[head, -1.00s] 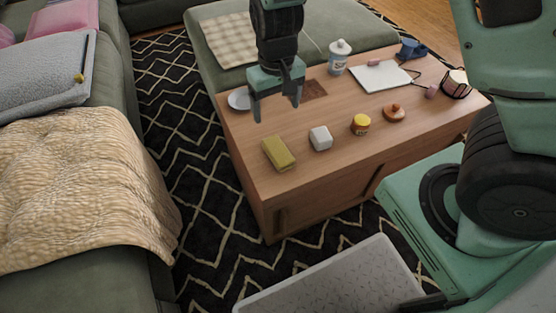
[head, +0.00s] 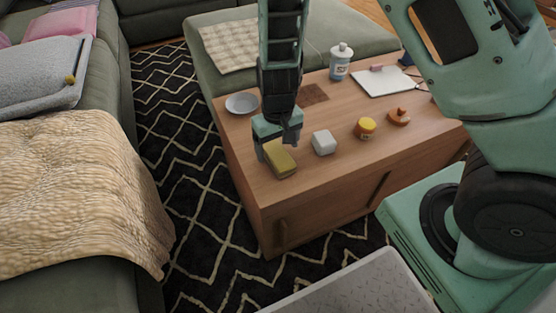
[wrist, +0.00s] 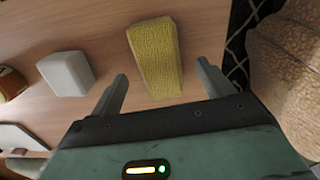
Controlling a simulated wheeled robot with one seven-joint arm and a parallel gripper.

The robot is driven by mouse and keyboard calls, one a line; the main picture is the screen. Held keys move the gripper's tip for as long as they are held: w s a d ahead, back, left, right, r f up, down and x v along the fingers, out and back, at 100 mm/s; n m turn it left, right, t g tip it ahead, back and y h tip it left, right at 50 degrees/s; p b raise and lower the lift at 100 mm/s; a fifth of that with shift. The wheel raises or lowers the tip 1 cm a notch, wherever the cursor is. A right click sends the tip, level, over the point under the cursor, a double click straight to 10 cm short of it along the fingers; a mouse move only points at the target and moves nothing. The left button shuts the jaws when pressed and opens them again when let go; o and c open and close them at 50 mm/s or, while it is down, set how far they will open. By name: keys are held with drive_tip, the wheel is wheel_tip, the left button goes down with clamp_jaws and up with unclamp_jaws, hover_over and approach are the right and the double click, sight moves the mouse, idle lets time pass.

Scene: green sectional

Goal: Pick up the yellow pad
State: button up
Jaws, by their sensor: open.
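The yellow pad (head: 281,161) lies flat near the front left corner of the wooden table (head: 330,180). In the wrist view the yellow pad (wrist: 155,58) lies lengthwise ahead of the jaws, its near end close to the gap between the fingers. My gripper (head: 277,152) is above the pad's far end in the head view. In the wrist view my gripper (wrist: 163,82) has its two fingers spread wide, one on either side of the pad's line. Nothing is held. Whether a fingertip touches the pad or table cannot be told.
A white block (head: 324,142) sits just right of the pad. A yellow jar (head: 365,128) and a brown-orange object (head: 399,117) stand farther right. A pale bowl (head: 242,103) is behind on the left. A white bottle (head: 340,62) stands at the back.

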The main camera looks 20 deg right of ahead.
sight(278, 154)
wheel_tip(278, 154, down, 4)
drive_tip(key=shift+r+b, duration=0.25)
drive_tip(key=shift+b, duration=0.4)
drive_tip(key=shift+r, duration=0.1)
drive_tip(key=c, duration=1.1)
drive_tip(key=shift+o, duration=0.2)
drive_tip(key=shift+r, duration=0.1)
wheel_tip(278, 154, up, 10)
drive_tip(key=p, duration=0.5)
